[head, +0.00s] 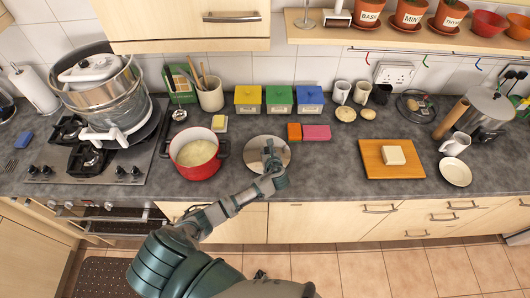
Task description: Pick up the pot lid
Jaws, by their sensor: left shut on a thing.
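The pot lid (255,147) is a round, shiny grey disc just right of the red pot (195,170), over the grey counter. The red pot is uncovered and has pale yellow contents. My left gripper (268,156) is at the middle of the lid and is shut on it, covering its centre and knob. I cannot tell whether the lid is lifted or rests on the counter. My right gripper is out of view.
A large steel pot (105,95) stands on the stove at the left. Yellow, green and blue boxes (279,100) line the back. Orange and pink blocks (316,132) lie right of the lid. A cutting board (377,172) is farther right, with free counter between.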

